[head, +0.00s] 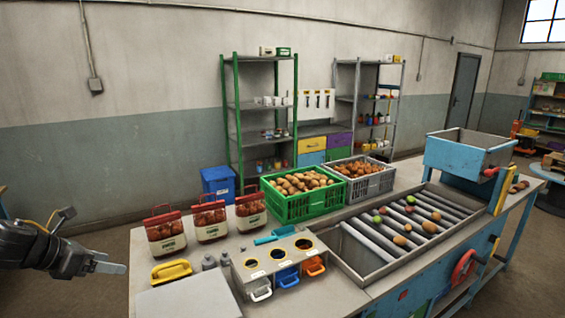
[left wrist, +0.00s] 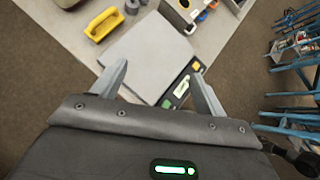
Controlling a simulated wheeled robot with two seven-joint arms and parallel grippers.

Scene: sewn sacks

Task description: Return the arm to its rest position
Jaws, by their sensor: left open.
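My left gripper (head: 108,264) reaches in from the left in the head view, beside the left end of the workbench and clear of everything on it. In the left wrist view its two fingers (left wrist: 160,88) stand wide apart with nothing between them touching them. Three filled red-topped sacks (head: 209,221) stand upright in a row on the bench, to the right of the gripper. My right gripper is not in view.
A grey flat plate (head: 190,300) and a yellow-handled tool (head: 171,271) lie at the bench's near left. A sorting box (head: 278,262), a green crate (head: 300,203) and a roller tray (head: 400,232) stand farther right. Floor left of the bench is clear.

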